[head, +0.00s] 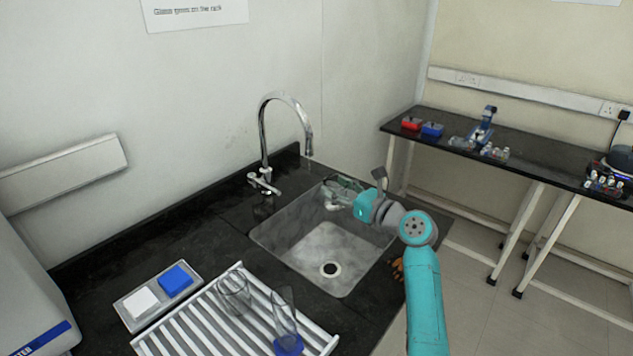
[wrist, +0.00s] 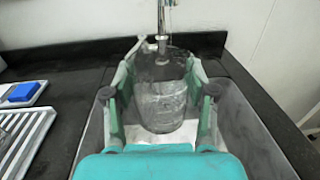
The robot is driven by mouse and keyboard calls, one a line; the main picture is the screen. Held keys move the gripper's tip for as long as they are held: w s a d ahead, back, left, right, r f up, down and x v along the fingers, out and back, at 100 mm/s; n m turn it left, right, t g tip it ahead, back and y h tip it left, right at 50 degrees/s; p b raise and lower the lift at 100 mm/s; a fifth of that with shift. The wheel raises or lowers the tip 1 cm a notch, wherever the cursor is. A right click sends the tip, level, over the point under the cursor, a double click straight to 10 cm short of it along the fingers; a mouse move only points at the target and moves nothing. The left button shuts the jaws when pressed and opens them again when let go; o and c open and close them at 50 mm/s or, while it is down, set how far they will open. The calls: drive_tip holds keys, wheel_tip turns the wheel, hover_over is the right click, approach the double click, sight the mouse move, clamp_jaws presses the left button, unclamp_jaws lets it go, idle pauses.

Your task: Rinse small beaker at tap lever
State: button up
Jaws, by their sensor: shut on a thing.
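My gripper (wrist: 160,108) is shut on the small beaker (wrist: 162,100), a clear glass vessel that sits between the two fingers in the wrist view. In the head view my gripper (head: 345,190) is over the back right part of the sink (head: 300,265), and the beaker is hard to make out there. The chrome tap (head: 264,130) stands behind the sink, its spout end above and a little left of my gripper. The tap lever (head: 264,182) is low on the tap's base. In the wrist view the tap (wrist: 162,20) is straight ahead, beyond the beaker.
A white drying rack (head: 180,335) at the front left holds a glass beaker (head: 234,290) and a glass vessel with a blue base (head: 287,335). A tray with a blue sponge (head: 175,280) and a white block (head: 140,302) lies beside it. A side bench (head: 540,160) stands right.

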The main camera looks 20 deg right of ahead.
drive_tip(key=s+r, duration=0.3)
drive_tip(key=shift+s+d, duration=0.25)
drive_tip(key=shift+s, duration=0.05)
